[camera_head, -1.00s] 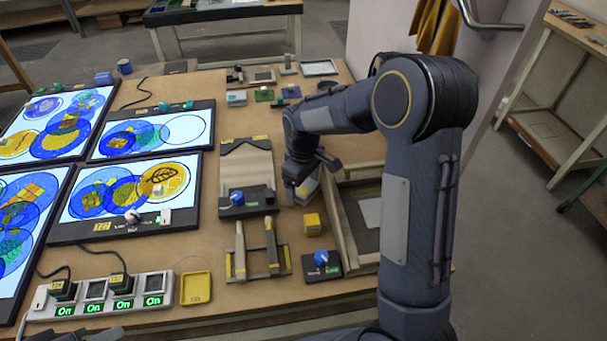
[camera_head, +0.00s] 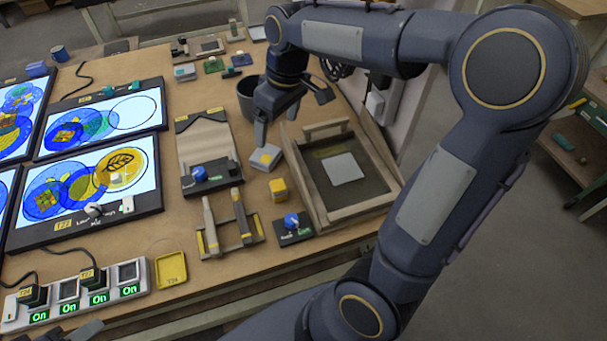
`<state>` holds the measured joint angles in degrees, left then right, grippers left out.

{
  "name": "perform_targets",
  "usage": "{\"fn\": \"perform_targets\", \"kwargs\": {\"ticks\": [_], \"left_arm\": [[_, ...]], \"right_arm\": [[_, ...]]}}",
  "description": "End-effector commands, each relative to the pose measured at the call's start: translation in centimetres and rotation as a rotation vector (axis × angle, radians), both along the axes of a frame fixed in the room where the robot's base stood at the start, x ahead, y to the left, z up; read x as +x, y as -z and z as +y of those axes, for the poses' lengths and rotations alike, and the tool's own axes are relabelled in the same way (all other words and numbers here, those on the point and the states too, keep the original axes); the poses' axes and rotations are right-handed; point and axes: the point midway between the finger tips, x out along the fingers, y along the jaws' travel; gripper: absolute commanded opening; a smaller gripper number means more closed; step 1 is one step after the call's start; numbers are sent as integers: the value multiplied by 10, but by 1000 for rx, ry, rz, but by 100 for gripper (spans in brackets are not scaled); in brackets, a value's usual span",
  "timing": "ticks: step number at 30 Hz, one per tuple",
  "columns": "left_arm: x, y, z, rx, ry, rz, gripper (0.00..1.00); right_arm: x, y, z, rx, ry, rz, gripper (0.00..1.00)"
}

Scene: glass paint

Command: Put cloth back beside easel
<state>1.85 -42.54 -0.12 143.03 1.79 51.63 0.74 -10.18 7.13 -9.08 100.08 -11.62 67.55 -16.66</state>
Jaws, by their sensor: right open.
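A small pale grey folded piece, which looks like the cloth (camera_head: 265,157), lies flat on the table with a yellow edge showing. It is just left of a wooden frame (camera_head: 390,192) with a dark panel and a pale square, which looks like the easel. My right gripper (camera_head: 277,122) is open, points down and is just above and behind the cloth, with nothing between its fingers. A dark grey tip at the bottom left edge may be my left gripper (camera_head: 84,331); its fingers cannot be made out.
A yellow block (camera_head: 278,188) and a blue-knobbed box (camera_head: 292,228) stand in front of the cloth. A tool rack (camera_head: 228,240) and a dark cup (camera_head: 250,98) are close by. Lit panels (camera_head: 85,190) and a power strip (camera_head: 75,296) fill the left side.

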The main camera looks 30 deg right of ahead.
Motion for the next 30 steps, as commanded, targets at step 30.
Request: {"fn": "perform_targets", "kwargs": {"ticks": [30], "left_arm": [[0, 0, 0, 0, 0, 0, 36]], "right_arm": [[-186, 21, 39, 336, 498, -265, 85]]}}
